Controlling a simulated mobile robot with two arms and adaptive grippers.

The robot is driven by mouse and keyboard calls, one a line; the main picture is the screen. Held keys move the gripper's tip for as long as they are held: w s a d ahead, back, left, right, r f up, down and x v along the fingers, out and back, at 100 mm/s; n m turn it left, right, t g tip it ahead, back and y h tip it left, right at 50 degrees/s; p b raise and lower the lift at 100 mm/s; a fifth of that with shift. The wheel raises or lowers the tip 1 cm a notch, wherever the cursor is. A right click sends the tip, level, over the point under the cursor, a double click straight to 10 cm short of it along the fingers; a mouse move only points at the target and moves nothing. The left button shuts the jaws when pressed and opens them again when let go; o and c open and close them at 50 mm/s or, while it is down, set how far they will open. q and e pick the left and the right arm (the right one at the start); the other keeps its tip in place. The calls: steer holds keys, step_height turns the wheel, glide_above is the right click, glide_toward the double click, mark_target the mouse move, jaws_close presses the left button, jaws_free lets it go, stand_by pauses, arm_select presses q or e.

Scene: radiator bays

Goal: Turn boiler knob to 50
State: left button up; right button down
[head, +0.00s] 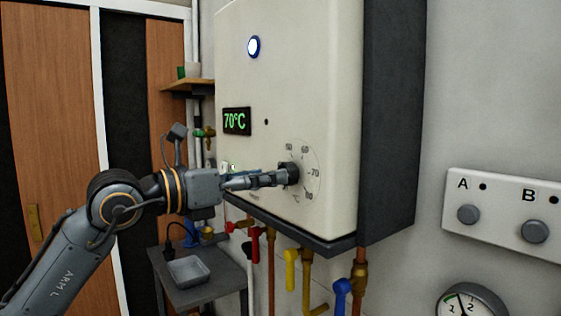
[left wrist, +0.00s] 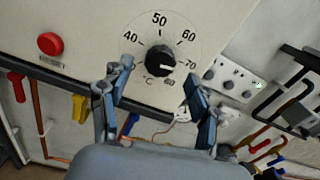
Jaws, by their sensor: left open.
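The boiler (head: 290,60) is a white wall unit with a green display (head: 237,121) reading 70°C. Its round black knob (head: 289,172) sits low on the front panel, amid a printed scale. In the left wrist view the knob (left wrist: 160,58) shows a white pointer mark turned toward 70, and 50 is at the top of the scale. My left gripper (head: 284,176) is at the knob in the head view. In the left wrist view its open fingers (left wrist: 158,73) lie on either side of the knob's lower part. I cannot tell whether they touch it. My right gripper is out of view.
A red button (left wrist: 50,43) is on the panel left of the knob. Pipes with red, yellow and blue valve handles (head: 290,268) hang below the boiler. A switch plate (head: 505,212) and gauge (head: 470,305) are at right. A small table (head: 205,295) stands below my left arm.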

mark_target(289, 174)
arm_select(q)
steer(key=p+x, duration=0.1)
steer(key=x, duration=0.3)
steer(key=shift+r, duration=0.1)
steer(key=shift+c, duration=0.5)
steer(key=c, duration=1.1)
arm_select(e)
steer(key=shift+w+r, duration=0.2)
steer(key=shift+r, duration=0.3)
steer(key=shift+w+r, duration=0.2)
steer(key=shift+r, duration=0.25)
